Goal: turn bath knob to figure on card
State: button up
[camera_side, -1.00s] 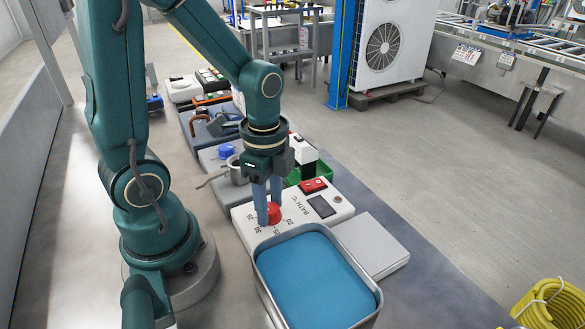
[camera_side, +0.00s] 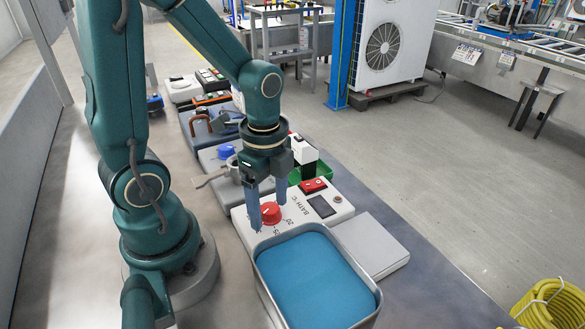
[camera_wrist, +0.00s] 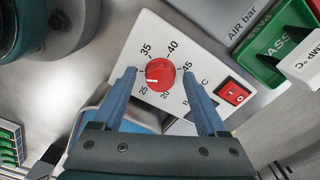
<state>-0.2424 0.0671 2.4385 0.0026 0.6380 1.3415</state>
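The red bath knob (camera_side: 270,212) sits on the white panel marked BATH °C (camera_side: 240,218). In the wrist view the knob (camera_wrist: 160,75) has a white mark pointing left, near 25. Figures 20, 25, 35, 40 and 45 show around it; the place between 25 and 35 is partly behind the left finger. My gripper (camera_wrist: 167,72) is open, its fingers apart on either side of the knob, with gaps visible. It also shows over the panel in the side view (camera_side: 268,211).
The metal-rimmed bath of blue liquid (camera_side: 315,275) stands directly in front of the panel. A red switch (camera_wrist: 232,93) and dark display (camera_side: 321,206) are beside the knob. A green tray marked PASS (camera_wrist: 283,42) lies behind. Yellow hose (camera_side: 552,303) is far right.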

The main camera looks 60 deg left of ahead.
aim_at(271, 208)
jog(key=shift+w+r, duration=0.1)
jog(key=shift+r, duration=2.5)
jog(key=shift+d+r, duration=0.15)
jog(key=shift+r, duration=0.1)
jog(key=s+d+r+n+t, duration=0.2)
jog(key=d+r+n+t, duration=0.2)
jog(key=n, duration=0.8)
jog(key=shift+r+n+t, duration=0.3)
jog(key=shift+r+t, duration=0.5)
